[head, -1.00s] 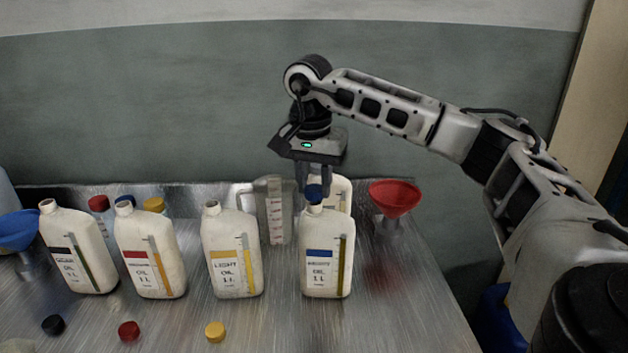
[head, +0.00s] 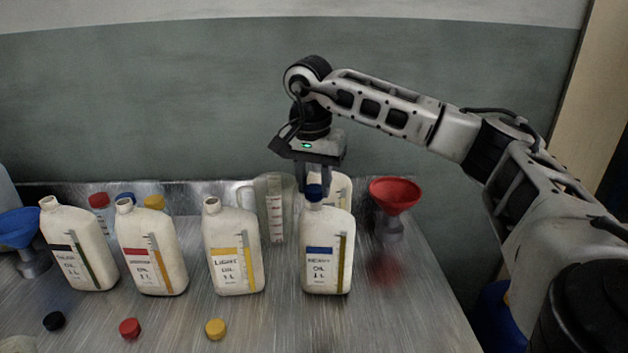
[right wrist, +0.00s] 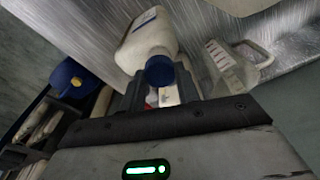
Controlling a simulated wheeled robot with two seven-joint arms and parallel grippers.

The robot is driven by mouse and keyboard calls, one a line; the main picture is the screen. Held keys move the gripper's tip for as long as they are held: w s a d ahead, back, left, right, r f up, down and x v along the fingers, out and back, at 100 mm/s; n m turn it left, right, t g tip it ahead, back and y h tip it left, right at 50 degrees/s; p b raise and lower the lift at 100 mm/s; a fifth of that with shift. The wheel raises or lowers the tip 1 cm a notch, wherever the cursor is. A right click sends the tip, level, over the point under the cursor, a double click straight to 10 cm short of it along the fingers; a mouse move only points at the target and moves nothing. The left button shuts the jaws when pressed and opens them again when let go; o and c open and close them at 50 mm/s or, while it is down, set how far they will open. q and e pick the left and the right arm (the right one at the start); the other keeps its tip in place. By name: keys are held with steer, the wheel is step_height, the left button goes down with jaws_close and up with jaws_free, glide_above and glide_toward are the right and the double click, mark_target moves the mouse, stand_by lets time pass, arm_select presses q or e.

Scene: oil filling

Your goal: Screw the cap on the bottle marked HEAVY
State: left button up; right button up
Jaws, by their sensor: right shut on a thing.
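The bottle marked HEAVY (head: 326,275) is a cream bottle with a blue label band, upright on the metal table, rightmost in the front row. My right gripper (head: 315,183) points down over its neck and is shut on a blue cap (head: 314,192). The cap sits at the mouth of the bottle; I cannot tell how far it is threaded. In the right wrist view the blue cap (right wrist: 159,70) is between the fingertips, in line with the bottle (right wrist: 147,40). My left gripper is not in view.
Three other bottles (head: 234,250) stand open to the left. Black (head: 54,321), red (head: 129,328) and yellow (head: 215,329) caps lie in front of them. A clear measuring jug (head: 275,210) stands behind, and a red funnel (head: 394,196) stands to the right.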

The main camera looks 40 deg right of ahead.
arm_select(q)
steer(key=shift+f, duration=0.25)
arm_select(e)
steer(key=shift+f, duration=0.85)
steer(key=o, duration=1)
steer(key=r, duration=0.5)
steer(key=a+r+b, duration=0.1)
steer(key=r, duration=0.1)
steer(key=shift+s+r, duration=0.1)
steer(key=shift+r, duration=0.1)
arm_select(q)
steer(key=p, duration=0.2)
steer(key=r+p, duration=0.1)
steer(key=p, duration=0.1)
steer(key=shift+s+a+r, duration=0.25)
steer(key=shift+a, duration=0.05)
arm_select(e)
steer(key=r, duration=0.8)
steer(key=shift+s+a+r, duration=0.25)
steer(key=shift+s+a, duration=0.1)
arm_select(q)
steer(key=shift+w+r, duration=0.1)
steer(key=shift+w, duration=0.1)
